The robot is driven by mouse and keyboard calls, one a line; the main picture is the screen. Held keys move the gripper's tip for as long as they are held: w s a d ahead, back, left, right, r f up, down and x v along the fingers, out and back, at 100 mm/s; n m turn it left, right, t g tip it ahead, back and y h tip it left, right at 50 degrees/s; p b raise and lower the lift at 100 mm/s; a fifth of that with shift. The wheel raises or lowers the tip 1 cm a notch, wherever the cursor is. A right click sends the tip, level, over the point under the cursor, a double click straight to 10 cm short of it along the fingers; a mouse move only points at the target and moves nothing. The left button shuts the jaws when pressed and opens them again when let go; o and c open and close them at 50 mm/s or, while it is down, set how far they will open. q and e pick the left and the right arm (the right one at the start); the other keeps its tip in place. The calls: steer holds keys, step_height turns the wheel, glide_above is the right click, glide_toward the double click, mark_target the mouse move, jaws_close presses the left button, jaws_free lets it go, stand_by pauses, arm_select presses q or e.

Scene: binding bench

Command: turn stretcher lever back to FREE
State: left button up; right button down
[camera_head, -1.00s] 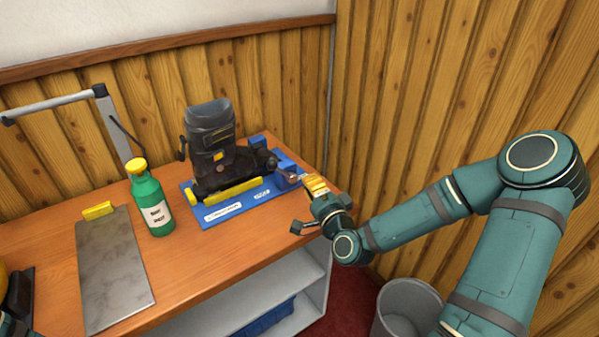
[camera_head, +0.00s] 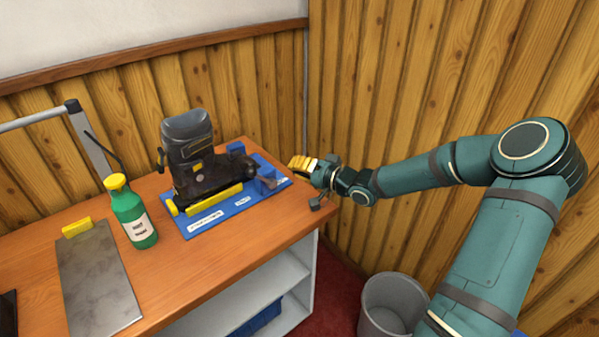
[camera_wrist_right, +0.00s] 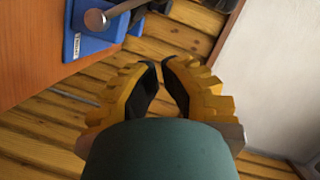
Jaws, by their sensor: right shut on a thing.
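A dark boot-shaped stretcher (camera_head: 192,165) stands on a blue base (camera_head: 240,203) at the table's right end. A slim lever with a round end (camera_head: 270,182) sits by the blue block on the base's right; it also shows at the top left of the right wrist view (camera_wrist_right: 95,18). Labels on the base are too small to read. My right gripper (camera_head: 294,163), with yellow fingers, is just right of the base, apart from the lever. In the right wrist view its fingertips (camera_wrist_right: 160,62) are nearly together; what they hold cannot be made out. My left gripper is out of view.
A lamp arm (camera_head: 88,140) rises behind. A wooden wall (camera_head: 400,90) is close behind my right arm. A grey bin (camera_head: 390,305) stands below.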

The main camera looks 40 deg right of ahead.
mark_target(261, 177)
steer(key=w+a+f+b, duration=0.2)
steer(key=w+a+b, duration=0.1)
steer(key=w+a, duration=0.2)
steer(key=x, duration=0.2)
steer(key=shift+w, duration=0.3)
steer(key=shift+f, duration=0.1)
steer(key=shift+s+a+f+n, duration=0.1)
steer(key=shift+a+f+n, duration=0.35)
steer(key=shift+a, duration=0.3)
steer(key=shift+r, duration=0.15)
